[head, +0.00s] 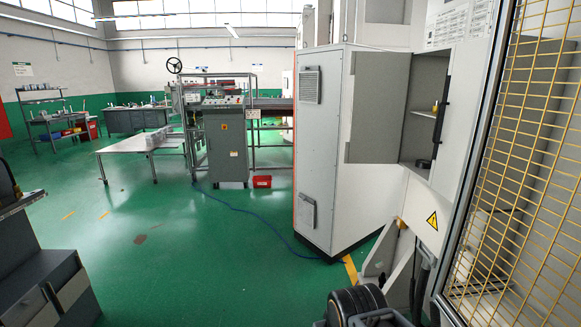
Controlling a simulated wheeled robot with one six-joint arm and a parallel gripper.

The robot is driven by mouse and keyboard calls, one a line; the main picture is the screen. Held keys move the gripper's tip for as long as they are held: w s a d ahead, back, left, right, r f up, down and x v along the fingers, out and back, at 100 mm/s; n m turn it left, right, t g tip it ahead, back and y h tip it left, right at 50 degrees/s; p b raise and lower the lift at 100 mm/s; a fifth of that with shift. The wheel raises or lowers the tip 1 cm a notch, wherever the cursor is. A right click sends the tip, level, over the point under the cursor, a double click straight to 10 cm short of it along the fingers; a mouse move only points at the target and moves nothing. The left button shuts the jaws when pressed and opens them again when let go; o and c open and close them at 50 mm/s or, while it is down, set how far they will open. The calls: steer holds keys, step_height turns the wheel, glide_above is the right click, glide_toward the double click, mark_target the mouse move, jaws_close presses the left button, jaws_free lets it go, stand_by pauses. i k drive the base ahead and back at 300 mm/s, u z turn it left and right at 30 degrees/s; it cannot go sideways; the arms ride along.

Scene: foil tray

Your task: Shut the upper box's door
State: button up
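The upper box (433,183) is a pale cabinet at the right of the head view, above a yellow warning triangle. Its front is open and shows a shelf inside, with a small yellowish item (435,107) on it and a dark round item (423,164) at the bottom. A flat grey door panel (376,107) stands swung out at the left of the opening. At the right of the opening is a pale panel (462,110) with a long black handle (441,108). I cannot see my gripper's fingers.
A yellow mesh guard (525,150) with a dark frame stands close at the right. A tall white cabinet (322,150) stands left of the box. A dark ribbed round part (355,303) shows at the bottom edge. The green floor (190,260) is clear at centre left.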

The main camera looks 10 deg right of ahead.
mark_target(380, 79)
steer(key=i, duration=3.8)
steer(key=z, duration=3.25)
steer(key=k, duration=1.2)
steer(key=u, duration=0.55)
steer(key=i, duration=0.55)
steer(key=u, duration=0.7)
steer(key=i, duration=0.7)
steer(key=z, duration=0.05)
